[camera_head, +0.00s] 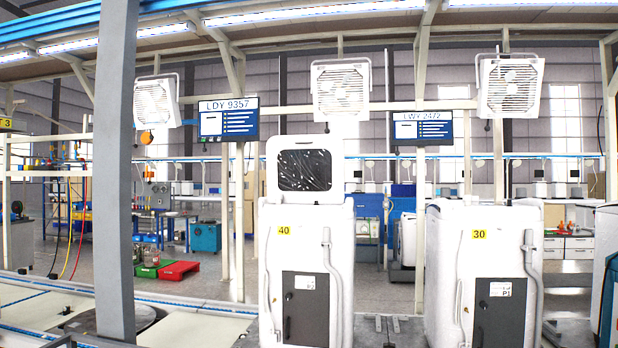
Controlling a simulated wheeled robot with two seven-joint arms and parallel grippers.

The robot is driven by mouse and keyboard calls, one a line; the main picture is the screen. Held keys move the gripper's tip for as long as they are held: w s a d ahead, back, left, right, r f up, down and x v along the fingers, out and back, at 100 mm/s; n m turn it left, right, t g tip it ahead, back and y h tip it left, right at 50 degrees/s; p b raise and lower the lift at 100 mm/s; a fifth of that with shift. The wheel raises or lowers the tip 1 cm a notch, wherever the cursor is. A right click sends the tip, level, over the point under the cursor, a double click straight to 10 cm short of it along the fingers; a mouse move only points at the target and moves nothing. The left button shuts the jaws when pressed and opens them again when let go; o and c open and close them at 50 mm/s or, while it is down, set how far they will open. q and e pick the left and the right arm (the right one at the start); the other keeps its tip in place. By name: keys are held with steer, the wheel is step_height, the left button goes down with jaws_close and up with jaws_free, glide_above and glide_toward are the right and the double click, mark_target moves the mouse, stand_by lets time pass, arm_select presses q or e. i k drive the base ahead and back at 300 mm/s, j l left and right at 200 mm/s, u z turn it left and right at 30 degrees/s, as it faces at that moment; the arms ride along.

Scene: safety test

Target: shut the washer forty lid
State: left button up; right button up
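The washer marked 40 (306,238) stands upright near the middle of the head view, white with a yellow number label and a dark grey panel low on its face. Its lid (304,169) stands raised at the top, white-framed with a dark window. The lid is open, about upright above the body. Neither of my grippers shows in this view.
A second white washer marked 30 (482,262) stands to the right with no raised lid showing. A grey post (115,170) rises at the left. Fans and signs hang above. Floor shows between the two washers.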

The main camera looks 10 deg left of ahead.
mark_target(308, 168)
steer(key=i, duration=0.4)
steer(key=i+l+u, duration=0.35)
steer(key=i, duration=0.35)
steer(key=i+l+u, duration=0.4)
steer(key=i, duration=0.25)
steer(key=i+l+u, duration=0.35)
steer(key=i+l, duration=0.35)
steer(key=l, duration=0.25)
steer(key=i+l+u, duration=0.15)
steer(key=l, duration=0.6)
steer(key=u, duration=0.05)
